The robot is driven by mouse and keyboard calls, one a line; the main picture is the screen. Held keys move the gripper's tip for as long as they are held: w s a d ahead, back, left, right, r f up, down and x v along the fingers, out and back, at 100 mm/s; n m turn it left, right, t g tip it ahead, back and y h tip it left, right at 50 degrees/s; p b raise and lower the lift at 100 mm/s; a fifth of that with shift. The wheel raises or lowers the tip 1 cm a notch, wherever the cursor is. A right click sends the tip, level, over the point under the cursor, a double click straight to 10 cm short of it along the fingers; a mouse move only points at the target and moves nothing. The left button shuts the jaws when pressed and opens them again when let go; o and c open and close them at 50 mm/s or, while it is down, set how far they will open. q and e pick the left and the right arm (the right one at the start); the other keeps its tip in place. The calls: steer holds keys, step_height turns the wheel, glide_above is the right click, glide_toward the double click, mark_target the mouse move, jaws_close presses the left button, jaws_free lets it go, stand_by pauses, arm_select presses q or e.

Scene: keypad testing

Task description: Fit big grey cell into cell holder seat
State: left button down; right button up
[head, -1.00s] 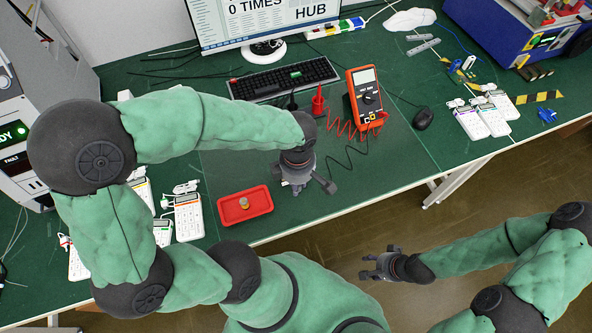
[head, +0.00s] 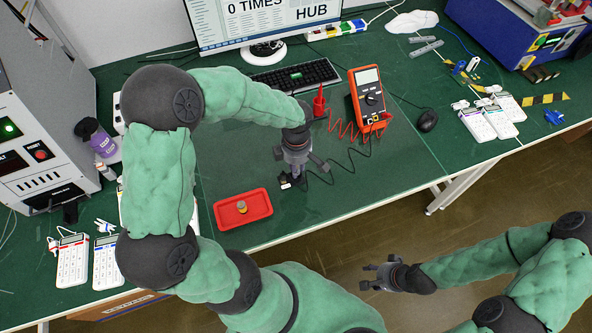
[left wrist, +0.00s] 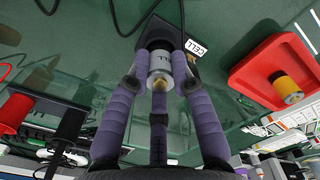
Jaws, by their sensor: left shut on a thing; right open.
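My left gripper (head: 300,172) points down over the green bench. In the left wrist view its purple fingers (left wrist: 158,88) are shut around a big grey cell (left wrist: 160,66) with a brass-coloured end. The cell's far end is at the black cell holder (left wrist: 161,33), which has a white CELL label beside it. I cannot tell how deep the cell sits in the seat. In the head view the holder (head: 285,180) shows only partly beside the gripper. My right gripper (head: 380,277) is open and empty, beyond the bench's front edge.
A red tray (head: 226,213) with a small orange-and-grey cell (head: 241,206) lies front left of the gripper. The red multimeter (head: 367,98), its coiled lead and the keyboard (head: 300,76) are behind. Keypads (head: 72,262) lie at the left. Bench right of the gripper is mostly clear.

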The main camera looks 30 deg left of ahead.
arm_select(q)
steer(key=shift+f, duration=0.85)
